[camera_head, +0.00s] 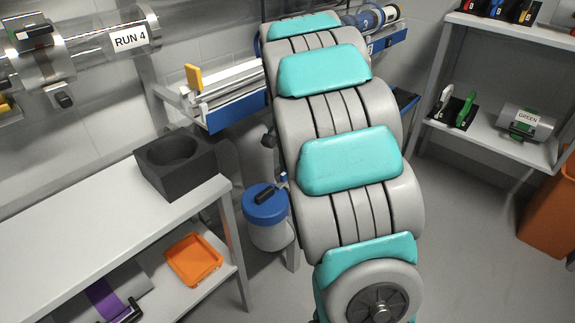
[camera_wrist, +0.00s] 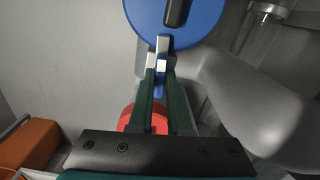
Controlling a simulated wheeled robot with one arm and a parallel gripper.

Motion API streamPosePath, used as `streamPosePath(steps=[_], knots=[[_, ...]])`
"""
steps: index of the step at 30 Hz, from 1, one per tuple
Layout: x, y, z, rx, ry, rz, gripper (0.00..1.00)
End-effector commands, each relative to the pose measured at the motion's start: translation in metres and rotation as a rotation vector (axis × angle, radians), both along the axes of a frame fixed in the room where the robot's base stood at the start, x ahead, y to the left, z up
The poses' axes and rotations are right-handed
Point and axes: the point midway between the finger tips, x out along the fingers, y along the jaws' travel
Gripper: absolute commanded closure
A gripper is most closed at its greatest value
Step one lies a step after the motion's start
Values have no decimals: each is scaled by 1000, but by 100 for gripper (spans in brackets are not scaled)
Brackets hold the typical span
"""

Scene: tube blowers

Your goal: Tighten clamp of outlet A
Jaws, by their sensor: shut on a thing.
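In the wrist view my gripper (camera_wrist: 161,76) has its green fingers shut on a small silver-and-blue tab (camera_wrist: 162,44). The tab sits at the edge of a round blue lid (camera_wrist: 145,18) with a black handle (camera_wrist: 177,11). A red round part (camera_wrist: 132,119) shows partly behind the fingers. In the head view a blue-lidded canister (camera_head: 268,234) with a black handle stands left of my arm, which hides my gripper. It looks like the same lid. No label for outlet A is readable, and I cannot tell whether the tab is its clamp.
A white bench (camera_head: 90,225) holds a dark block (camera_head: 160,181) with a round recess. An orange tray (camera_head: 193,258) lies below. Shelves (camera_head: 500,145) and an orange bin (camera_head: 549,215) stand right.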

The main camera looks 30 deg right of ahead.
Motion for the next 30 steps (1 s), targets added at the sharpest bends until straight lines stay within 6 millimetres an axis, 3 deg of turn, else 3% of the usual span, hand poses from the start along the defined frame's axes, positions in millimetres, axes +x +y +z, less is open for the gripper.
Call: streamPosePath(steps=[9,24,25,30], knots=[[0,0,1,1,-2,-107,100],[0,0,0,1,-2,-125,100],[0,0,0,1,-2,-125,83],[0,0,0,0,-1,-124,63]])
